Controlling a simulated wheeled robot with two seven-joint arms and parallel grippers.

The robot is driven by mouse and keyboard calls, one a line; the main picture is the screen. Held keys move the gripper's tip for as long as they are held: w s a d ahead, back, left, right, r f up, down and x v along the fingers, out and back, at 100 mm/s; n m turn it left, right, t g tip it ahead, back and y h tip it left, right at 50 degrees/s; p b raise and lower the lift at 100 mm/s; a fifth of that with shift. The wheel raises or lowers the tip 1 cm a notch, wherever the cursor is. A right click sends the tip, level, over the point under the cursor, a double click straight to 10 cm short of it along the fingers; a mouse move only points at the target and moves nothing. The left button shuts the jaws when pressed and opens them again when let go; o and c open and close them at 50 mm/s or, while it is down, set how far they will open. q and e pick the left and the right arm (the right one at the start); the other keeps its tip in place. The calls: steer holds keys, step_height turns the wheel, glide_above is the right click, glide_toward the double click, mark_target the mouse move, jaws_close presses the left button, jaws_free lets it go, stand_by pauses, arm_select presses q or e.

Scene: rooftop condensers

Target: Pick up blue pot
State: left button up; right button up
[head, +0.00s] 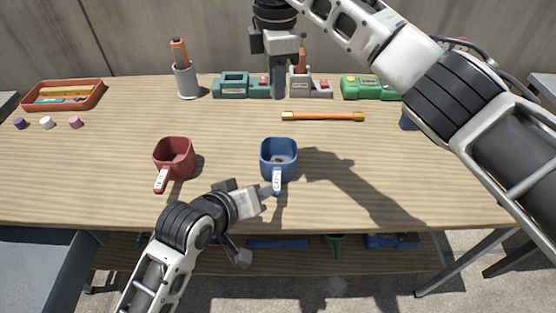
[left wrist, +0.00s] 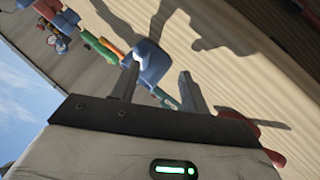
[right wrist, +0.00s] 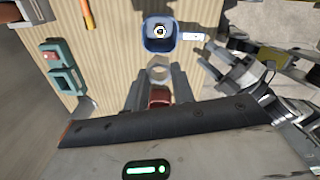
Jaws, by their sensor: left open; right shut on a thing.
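The blue pot (head: 265,157) stands upright near the front middle of the table, its white-labelled handle (head: 277,182) towards me. A small ring-like thing shows inside it in the right wrist view (right wrist: 160,32). My left gripper (head: 262,200) is open beside the handle, low at the table's front edge. In the left wrist view the pot (left wrist: 152,64) appears between its fingertips, the handle close to one finger; contact cannot be told. My right gripper (head: 279,92) points down behind the pot, shut on a small grey hexagonal piece (right wrist: 159,64).
A red pot (head: 174,156) stands left of the blue one. A red-orange tray (head: 91,101), a cup with an orange-handled tool (head: 186,82), teal (head: 231,88) and green blocks (head: 362,89) line the back. An orange-yellow rod (head: 322,116) lies mid-table. Right front is clear.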

mark_target(277, 177)
arm_select(q)
steer(key=w+d+r+g, duration=0.1)
steer(key=d+r+m+g+y, duration=0.1)
steer(key=d, duration=0.1)
steer(key=w+d+r+g, duration=0.1)
steer(key=d, duration=0.1)
steer(key=shift+w+d+r+m+y, duration=0.2)
steer(key=shift+w+r+m+y, duration=0.1)
steer(key=shift+r+y, duration=0.1)
step_height(277, 177, up, 4)
steer(key=g+y, duration=0.1)
steer(key=y, duration=0.1)
steer(key=shift+w+d+y, duration=0.1)
steer(key=shift+d+y, duration=0.05)
steer(key=shift+y, duration=0.25)
steer(key=shift+g, duration=0.3)
steer(key=x, duration=0.6)
steer(key=shift+f, duration=0.2)
steer(key=shift+s+a+x, duration=0.1)
steer(key=shift+a+x, duration=0.1)
steer(key=shift+x, duration=0.7)
steer(key=shift+s+a+x, duration=0.1)
steer(key=shift+a+x, duration=0.05)
steer(key=shift+x, duration=0.75)
steer(key=shift+s+a+x, duration=0.1)
steer(key=shift+a+x, duration=0.1)
steer(key=shift+x, duration=0.7)
jaws_close()
